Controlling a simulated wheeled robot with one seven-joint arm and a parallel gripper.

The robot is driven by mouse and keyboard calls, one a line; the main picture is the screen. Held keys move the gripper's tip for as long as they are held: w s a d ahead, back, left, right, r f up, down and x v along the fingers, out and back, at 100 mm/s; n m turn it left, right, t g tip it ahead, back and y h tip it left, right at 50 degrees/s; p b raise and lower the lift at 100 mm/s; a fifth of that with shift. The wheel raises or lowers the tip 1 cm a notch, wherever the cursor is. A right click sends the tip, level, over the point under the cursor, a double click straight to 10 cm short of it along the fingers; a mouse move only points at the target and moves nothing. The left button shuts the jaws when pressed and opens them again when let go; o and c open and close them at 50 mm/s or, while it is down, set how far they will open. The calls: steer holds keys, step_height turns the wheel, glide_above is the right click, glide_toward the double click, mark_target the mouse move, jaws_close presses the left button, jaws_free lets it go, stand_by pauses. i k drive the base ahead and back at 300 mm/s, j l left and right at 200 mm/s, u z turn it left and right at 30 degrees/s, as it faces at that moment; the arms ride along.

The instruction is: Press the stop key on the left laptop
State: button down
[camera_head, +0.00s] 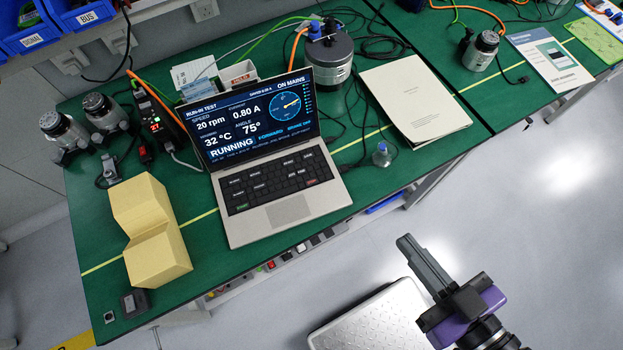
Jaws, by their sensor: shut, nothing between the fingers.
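An open silver laptop (272,215) stands on the green bench, tilted in the picture. Its screen (250,122) reads "RUN-IN TEST", "RUNNING", 20 rpm, 0.80 A, 32 °C and 75°. Its dark keyboard (276,180) has a small red-marked key (312,182) at the right and a green-marked key (242,207) at the lower left. The key labels are too small to read, so I cannot tell the stop key by its label. My gripper (405,241) is shut and empty, off the bench's front edge, to the right of and below the laptop, apart from it.
A yellow foam block (150,230) lies left of the laptop. Motors (330,55) and cables stand behind it. A cream booklet (415,98) and a small clear bottle (381,155) are to its right. The space above the keyboard looks clear.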

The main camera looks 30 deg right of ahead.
mark_target(313, 182)
steer(key=j, duration=0.7)
steer(key=k+j, duration=0.15)
steer(key=j, duration=0.55)
steer(key=i+z, duration=0.05)
